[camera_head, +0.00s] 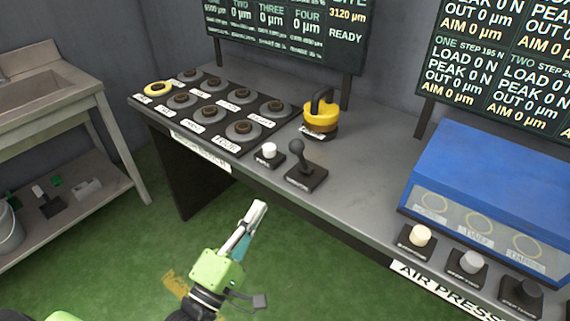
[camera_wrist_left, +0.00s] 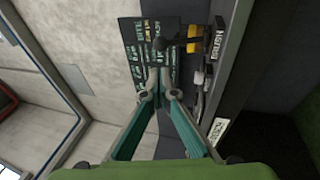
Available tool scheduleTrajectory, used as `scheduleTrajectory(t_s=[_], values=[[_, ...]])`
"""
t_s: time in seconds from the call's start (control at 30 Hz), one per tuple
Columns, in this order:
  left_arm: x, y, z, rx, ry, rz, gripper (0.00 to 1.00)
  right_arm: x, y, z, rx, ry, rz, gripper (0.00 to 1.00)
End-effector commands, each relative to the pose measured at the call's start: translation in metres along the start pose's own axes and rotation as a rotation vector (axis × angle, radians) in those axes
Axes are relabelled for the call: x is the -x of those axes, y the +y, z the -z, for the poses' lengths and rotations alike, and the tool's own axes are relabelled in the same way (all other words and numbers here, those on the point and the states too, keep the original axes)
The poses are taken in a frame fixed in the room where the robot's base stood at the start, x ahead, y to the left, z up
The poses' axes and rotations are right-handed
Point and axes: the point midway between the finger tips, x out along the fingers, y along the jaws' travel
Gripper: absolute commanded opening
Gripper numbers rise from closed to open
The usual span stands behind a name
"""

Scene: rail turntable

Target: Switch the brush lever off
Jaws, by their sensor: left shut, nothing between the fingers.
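A black lever (camera_head: 300,162) with a round knob stands on a dark base near the front edge of the grey bench (camera_head: 350,192). The label on its base is too small to read, so I cannot confirm it is the brush lever. It leans slightly to the left in the head view. My left gripper (camera_head: 257,212) is in front of the bench, below and left of the lever, apart from it. It is shut and empty. Its fingers also show in the left wrist view (camera_wrist_left: 161,92), pointing toward the bench and a dark board. My right gripper is out of view.
A white button (camera_head: 269,149) sits just left of the lever. A yellow block with a black handle (camera_head: 321,115) stands behind it. A panel of several dark knobs (camera_head: 210,104) lies to the left. A blue box (camera_head: 490,180) is at right. Green floor is free in front.

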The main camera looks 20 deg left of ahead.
Motion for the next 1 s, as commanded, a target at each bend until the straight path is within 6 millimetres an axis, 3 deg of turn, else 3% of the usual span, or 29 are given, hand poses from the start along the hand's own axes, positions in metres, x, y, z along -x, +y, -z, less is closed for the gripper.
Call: scheduleTrajectory(t_s=[0.23,0.37,0.8,1.0], values=[[-0.004,0.0,0.0,-0.003,0.0,0.0,0.0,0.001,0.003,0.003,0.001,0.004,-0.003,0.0],[-0.017,0.001,0.0,-0.004,0.0,-0.001,0.0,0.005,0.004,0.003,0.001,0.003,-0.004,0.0],[-0.099,0.002,0.0,-0.003,0.0,-0.002,0.0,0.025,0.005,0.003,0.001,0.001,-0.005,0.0],[-0.127,0.001,0.0,-0.004,0.0,0.0,0.0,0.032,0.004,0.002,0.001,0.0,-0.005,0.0]])
